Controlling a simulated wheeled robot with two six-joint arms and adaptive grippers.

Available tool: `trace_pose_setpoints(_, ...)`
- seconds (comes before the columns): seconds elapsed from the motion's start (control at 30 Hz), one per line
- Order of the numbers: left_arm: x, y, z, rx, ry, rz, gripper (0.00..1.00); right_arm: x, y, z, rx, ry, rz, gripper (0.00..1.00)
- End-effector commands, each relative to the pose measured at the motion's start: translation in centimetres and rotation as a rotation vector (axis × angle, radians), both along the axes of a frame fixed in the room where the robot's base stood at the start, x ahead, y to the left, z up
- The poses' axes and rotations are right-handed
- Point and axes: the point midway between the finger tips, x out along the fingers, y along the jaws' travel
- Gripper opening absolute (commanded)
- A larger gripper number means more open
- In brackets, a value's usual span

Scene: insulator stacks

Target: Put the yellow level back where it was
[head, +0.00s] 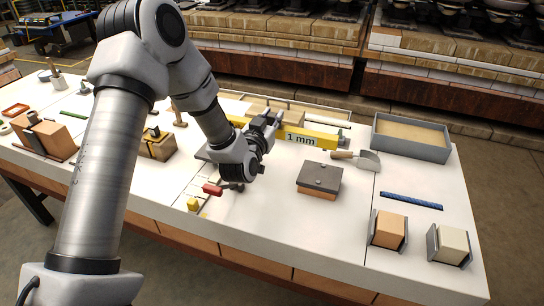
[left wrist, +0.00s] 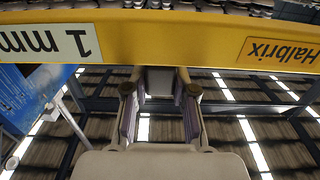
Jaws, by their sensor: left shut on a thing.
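The yellow level (head: 325,139) is a long bar with a white "1 mm" label, lying across the view near the back of the white table (head: 290,235). My left gripper (head: 268,122) is shut on it, left of the label. In the left wrist view the level (left wrist: 190,35) spans the top, with "1 mm" and "Halbrix" upside down, and the gripper's fingers (left wrist: 160,75) reach up to it. My left arm hides part of the level's left end. I cannot tell whether the level touches the table. My right gripper is not in view.
A trowel (head: 365,160) lies just right of the level, near a grey tray (head: 447,154). A brick with a dark plate (head: 320,178), a blue strip (head: 411,200) and two clamped blocks (head: 388,231) stand to the right. The table's front middle has free room.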

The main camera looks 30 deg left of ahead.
Motion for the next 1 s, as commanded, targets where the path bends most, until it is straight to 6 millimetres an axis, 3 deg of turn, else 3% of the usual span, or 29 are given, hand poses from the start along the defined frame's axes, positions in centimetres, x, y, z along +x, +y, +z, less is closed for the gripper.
trace_pose_setpoints(0.33,0.0,0.3,0.0,0.0,-0.001,0.001,0.0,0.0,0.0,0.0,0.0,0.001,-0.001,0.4)
trace_pose_setpoints(0.8,0.0,0.2,-8.5,0.001,0.001,0.001,0.0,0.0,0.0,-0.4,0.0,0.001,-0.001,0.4)
trace_pose_setpoints(1.0,0.0,0.2,-9.3,0.0,-0.003,0.001,0.0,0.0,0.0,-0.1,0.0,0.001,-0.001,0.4)
